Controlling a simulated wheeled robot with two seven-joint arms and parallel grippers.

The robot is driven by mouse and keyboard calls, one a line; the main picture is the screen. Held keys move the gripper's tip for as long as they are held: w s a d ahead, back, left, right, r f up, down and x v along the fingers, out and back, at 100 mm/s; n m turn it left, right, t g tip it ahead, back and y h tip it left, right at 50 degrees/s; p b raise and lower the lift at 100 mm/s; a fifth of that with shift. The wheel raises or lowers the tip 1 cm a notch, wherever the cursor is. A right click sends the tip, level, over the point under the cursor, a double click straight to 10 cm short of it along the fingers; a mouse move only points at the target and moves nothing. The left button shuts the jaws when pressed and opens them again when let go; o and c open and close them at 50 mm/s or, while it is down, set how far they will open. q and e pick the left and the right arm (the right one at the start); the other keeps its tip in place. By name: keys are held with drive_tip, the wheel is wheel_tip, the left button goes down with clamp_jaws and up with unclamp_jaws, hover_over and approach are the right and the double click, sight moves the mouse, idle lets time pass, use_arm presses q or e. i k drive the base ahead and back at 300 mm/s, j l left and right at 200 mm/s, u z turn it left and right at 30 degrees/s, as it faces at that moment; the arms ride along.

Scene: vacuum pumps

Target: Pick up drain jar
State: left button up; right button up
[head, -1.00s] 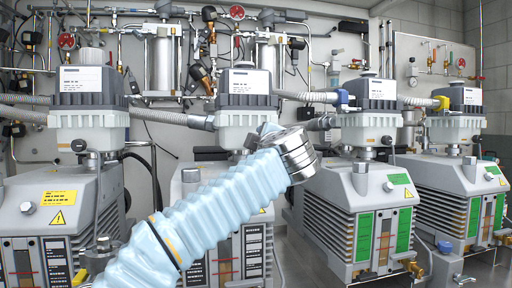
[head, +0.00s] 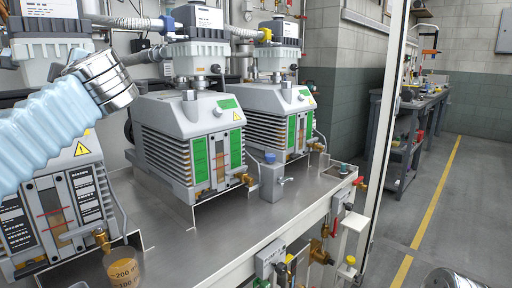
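My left arm, in a pale blue sleeve with a metal ring joint, crosses the upper left above and apart from the jar. No fingers of my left gripper show. My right gripper is not in view.
Large grey vacuum pumps (head: 190,125) stand in a row on the metal bench (head: 240,225). A small grey box with a blue cap (head: 272,180) stands by the farther pump. Valves and pipes line the bench front. Open floor (head: 450,215) with a yellow line lies right.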

sight(122, 267)
drive_tip(key=k+l, duration=0.2)
drive_tip(key=l, duration=0.15)
drive_tip(key=k+l, duration=0.2)
drive_tip(key=l, duration=0.2)
drive_tip(key=k+l, duration=0.2)
drive_tip(key=l, duration=0.15)
